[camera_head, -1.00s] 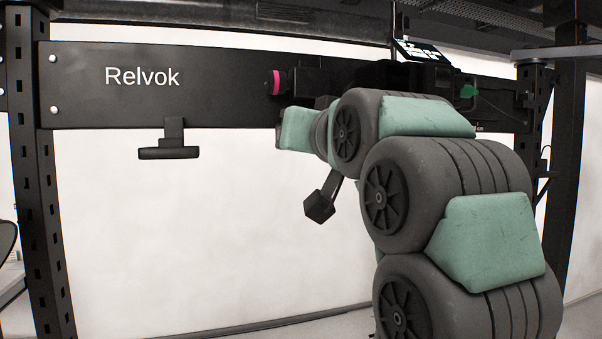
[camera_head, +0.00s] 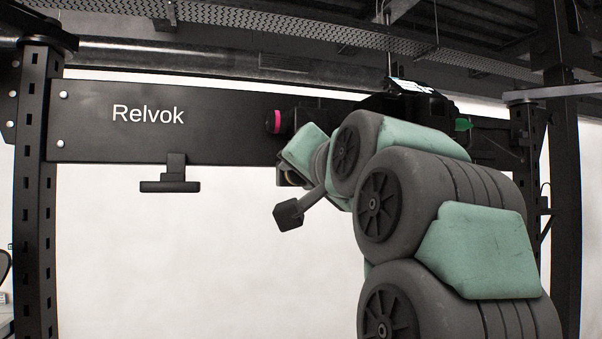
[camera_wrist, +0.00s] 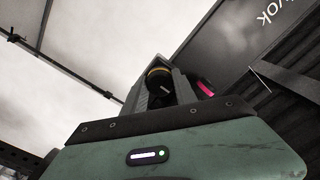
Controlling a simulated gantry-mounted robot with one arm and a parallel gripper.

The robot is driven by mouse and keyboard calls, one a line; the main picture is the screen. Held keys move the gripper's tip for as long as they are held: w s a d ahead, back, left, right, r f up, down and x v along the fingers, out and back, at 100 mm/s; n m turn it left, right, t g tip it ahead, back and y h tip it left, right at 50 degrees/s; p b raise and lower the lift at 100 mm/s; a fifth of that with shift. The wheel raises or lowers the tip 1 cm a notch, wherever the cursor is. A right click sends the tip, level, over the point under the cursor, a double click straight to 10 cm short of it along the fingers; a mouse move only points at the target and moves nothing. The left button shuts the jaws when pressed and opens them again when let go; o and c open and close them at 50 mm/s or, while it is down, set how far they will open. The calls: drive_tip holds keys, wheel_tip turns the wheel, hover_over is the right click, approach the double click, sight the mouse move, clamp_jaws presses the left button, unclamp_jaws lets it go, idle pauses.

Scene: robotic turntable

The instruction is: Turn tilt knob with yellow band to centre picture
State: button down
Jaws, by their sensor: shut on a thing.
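The knob with the yellow band (camera_wrist: 158,76) shows in the wrist view, dark with a pale mark on its face. My gripper (camera_wrist: 162,84) is shut on it, one finger on each side, and the fingers hide part of its body. In the head view, my gripper is mostly hidden behind my own wrist, and only a small yellowish trace of the knob (camera_head: 289,177) shows below the wrist. The picture screen (camera_head: 410,86) is a small bright panel on top of the dark camera unit, seen too obliquely to read.
A pink-banded knob (camera_head: 274,121) sits just above my gripper; it is also close beside the right finger in the wrist view (camera_wrist: 205,88). A green knob (camera_head: 463,124) is at the right. The black Relvok beam (camera_head: 225,130) spans behind.

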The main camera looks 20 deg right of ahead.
drive_tip(key=c, duration=1)
unclamp_jaws()
drive_tip(key=s, duration=1.1)
drive_tip(key=shift+a, duration=0.45)
